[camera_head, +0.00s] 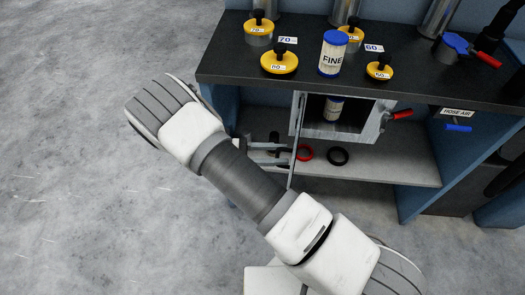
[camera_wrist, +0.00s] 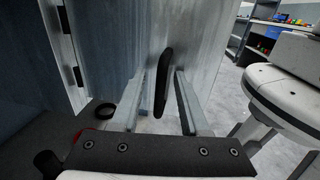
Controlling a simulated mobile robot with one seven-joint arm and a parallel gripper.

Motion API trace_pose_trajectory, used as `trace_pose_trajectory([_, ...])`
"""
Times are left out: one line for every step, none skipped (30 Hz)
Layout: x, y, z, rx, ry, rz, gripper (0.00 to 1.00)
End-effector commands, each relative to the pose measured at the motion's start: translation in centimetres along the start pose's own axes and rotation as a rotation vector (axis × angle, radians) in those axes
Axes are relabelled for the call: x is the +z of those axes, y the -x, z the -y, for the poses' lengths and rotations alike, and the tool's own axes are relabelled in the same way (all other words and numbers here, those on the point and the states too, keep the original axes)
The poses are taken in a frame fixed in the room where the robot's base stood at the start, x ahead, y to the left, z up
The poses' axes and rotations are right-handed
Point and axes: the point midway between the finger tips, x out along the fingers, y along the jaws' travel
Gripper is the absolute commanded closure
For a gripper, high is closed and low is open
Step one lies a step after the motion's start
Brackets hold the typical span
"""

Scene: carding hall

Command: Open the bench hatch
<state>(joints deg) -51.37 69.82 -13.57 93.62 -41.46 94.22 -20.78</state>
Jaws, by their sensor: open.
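The bench hatch is a grey metal box front under the dark bench top. Its door (camera_head: 294,150) stands swung out and shows almost edge-on in the head view, so the opening (camera_head: 350,112) is uncovered. A canister (camera_head: 333,108) stands inside. In the wrist view the door's grey face (camera_wrist: 115,45) fills the middle, with hinges (camera_wrist: 78,76) at its left. A black handle (camera_wrist: 164,82) on it lies between the fingers of my gripper (camera_wrist: 160,100). The fingers are apart, one each side of the handle; I cannot tell whether either touches it. My gripper (camera_head: 280,152) is left of the door in the head view.
A red lever (camera_head: 398,114) sticks out right of the opening. A red ring (camera_head: 304,153) and a black ring (camera_head: 338,156) lie on the lower shelf (camera_head: 400,172). A FINE canister (camera_head: 332,55) and several yellow weights stand on top. The left floor (camera_head: 70,120) is clear.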

Motion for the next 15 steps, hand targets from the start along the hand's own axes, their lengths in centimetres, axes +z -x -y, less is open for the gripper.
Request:
trace_pose_trajectory([0.0, 0.0, 0.0, 0.000, 0.000, 0.000, 0.55])
trace_pose_trajectory([0.0, 0.0, 0.0, 0.000, 0.000, 0.000, 0.55])
trace_pose_trajectory([0.0, 0.1, 0.0, 0.000, 0.000, 0.000, 0.55])
trace_pose_trajectory([0.0, 0.2, 0.0, 0.001, 0.000, 0.000, 0.55])
trace_pose_trajectory([0.0, 0.4, 0.0, 0.001, 0.000, 0.000, 0.55])
trace_pose_trajectory([0.0, 0.8, 0.0, 0.001, 0.000, -0.001, 0.55])
trace_pose_trajectory([-0.1, 1.2, 0.0, 0.002, -0.001, -0.002, 0.55])
trace_pose_trajectory([0.0, 1.6, 0.0, 0.002, -0.001, -0.001, 0.55])
trace_pose_trajectory([0.0, 2.3, 0.0, 0.002, -0.001, -0.003, 0.55])
trace_pose_trajectory([0.0, 2.8, 0.0, 0.002, -0.001, -0.003, 0.55])
trace_pose_trajectory([0.0, 3.5, 0.0, 0.002, -0.001, -0.003, 0.55])
trace_pose_trajectory([-0.1, 4.2, -0.1, 0.003, -0.001, -0.002, 0.55])
trace_pose_trajectory([-0.1, 4.9, -0.1, 0.004, -0.002, -0.002, 0.55])
trace_pose_trajectory([-0.1, 5.6, 0.0, 0.004, -0.002, -0.003, 0.55])
trace_pose_trajectory([-0.1, 6.4, 0.0, 0.002, -0.001, -0.003, 0.55])
